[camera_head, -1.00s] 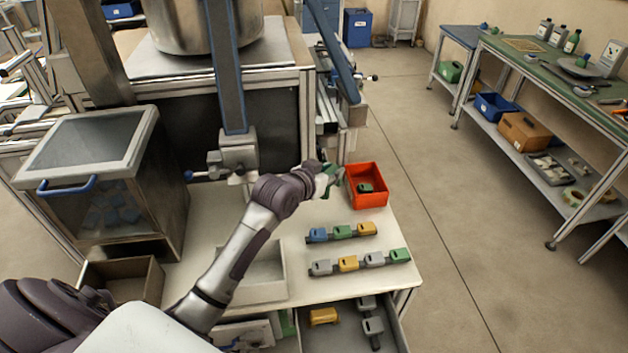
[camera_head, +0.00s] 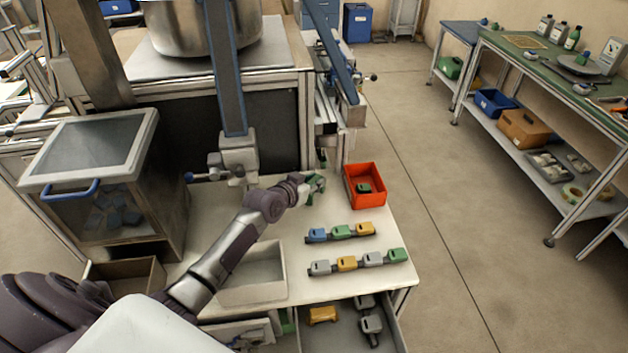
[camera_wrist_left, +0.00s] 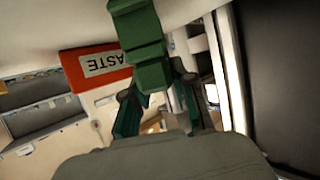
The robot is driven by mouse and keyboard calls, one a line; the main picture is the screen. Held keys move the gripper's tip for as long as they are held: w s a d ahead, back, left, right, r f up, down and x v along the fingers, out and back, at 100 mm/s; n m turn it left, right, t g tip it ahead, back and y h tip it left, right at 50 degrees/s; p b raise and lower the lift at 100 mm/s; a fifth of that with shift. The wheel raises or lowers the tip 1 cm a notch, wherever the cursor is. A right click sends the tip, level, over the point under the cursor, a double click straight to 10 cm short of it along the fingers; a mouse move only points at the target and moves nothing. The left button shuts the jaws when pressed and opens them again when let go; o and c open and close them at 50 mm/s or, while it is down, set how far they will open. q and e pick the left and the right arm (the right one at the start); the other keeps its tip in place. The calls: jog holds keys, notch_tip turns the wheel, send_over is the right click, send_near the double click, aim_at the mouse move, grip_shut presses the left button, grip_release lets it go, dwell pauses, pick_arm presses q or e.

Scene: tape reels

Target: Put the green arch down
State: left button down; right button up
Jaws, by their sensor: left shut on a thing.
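My left gripper (camera_head: 316,186) is over the white table, just left of the red bin (camera_head: 351,203). In the left wrist view it is shut on the green arch (camera_wrist_left: 146,42), a dark green stepped block that sticks out past the fingers. In the head view the arch is small and hard to tell from the green fingers. Whether it touches the table cannot be told. My right gripper is not in view.
The bin, labelled WASTE in the wrist view (camera_wrist_left: 76,68), holds a dark green piece (camera_head: 363,188). Two rows of coloured blocks (camera_head: 341,232) lie nearer the table's front.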

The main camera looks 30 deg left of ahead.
pick_arm(q)
jog(key=shift+f, duration=0.15)
jog(key=c, duration=1)
grip_release()
jog(key=shift+o, duration=0.3)
jog(key=shift+s+r, duration=0.15)
jog(key=shift+r, duration=0.05)
jog(key=b+v, duration=0.1)
jog(key=v, duration=1)
jog(key=shift+s, duration=0.35)
